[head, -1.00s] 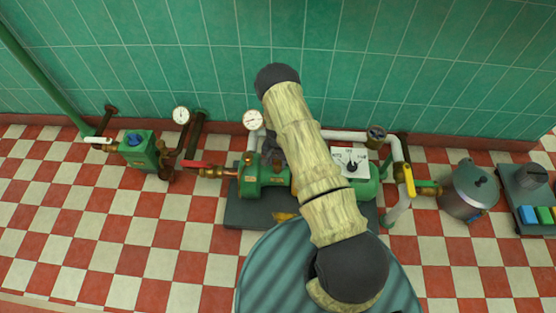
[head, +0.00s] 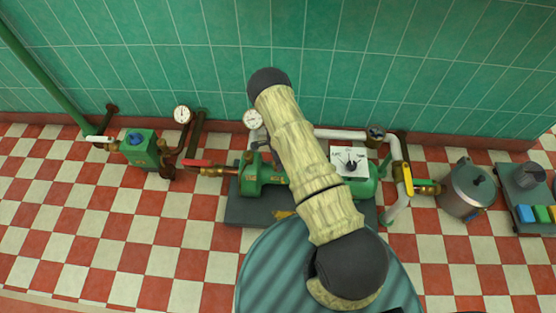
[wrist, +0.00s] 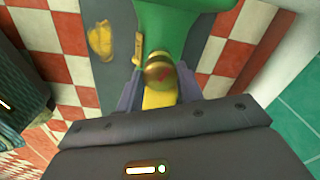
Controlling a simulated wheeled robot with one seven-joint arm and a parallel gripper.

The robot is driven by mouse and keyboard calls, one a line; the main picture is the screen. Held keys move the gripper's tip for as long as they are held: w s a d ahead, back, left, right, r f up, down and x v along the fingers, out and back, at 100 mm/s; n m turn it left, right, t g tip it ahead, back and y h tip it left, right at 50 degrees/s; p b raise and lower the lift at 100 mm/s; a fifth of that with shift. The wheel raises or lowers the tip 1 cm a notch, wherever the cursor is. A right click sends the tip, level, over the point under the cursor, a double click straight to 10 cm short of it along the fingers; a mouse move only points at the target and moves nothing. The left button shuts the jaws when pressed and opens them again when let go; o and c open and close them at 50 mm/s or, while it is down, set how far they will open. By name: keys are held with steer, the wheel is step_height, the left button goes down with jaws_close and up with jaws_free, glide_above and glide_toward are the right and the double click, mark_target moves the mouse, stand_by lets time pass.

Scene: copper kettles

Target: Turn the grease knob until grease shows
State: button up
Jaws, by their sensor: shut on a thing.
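The green pump body (head: 262,178) stands on a dark grey base (head: 250,215) in the head view, partly behind my arm. In the wrist view, a round brass grease knob (wrist: 160,71) with a small red mark sits at the green housing (wrist: 178,22). My gripper (wrist: 157,88) is shut on the knob, its two greyish-purple fingers on either side. A yellow piece (wrist: 158,97) shows between the fingers, just below the knob; I cannot tell what it is. My arm hides the gripper's grip in the head view.
A yellow patch (wrist: 101,40) lies on the grey base. A pressure gauge (head: 253,119) and white pipe (head: 345,134) are close to my arm. A red-handled valve (head: 200,163) is at left, a yellow-handled valve (head: 407,178) at right. A ribbed teal drum (head: 265,275) fills the front.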

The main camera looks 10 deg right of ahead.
steer(key=shift+m, duration=1.4)
steer(key=shift+d, duration=0.1)
steer(key=o, duration=1)
step_height(320, 180, up, 17)
steer(key=p, duration=0.5)
steer(key=shift+r, duration=0.2)
steer(key=shift+s, duration=0.1)
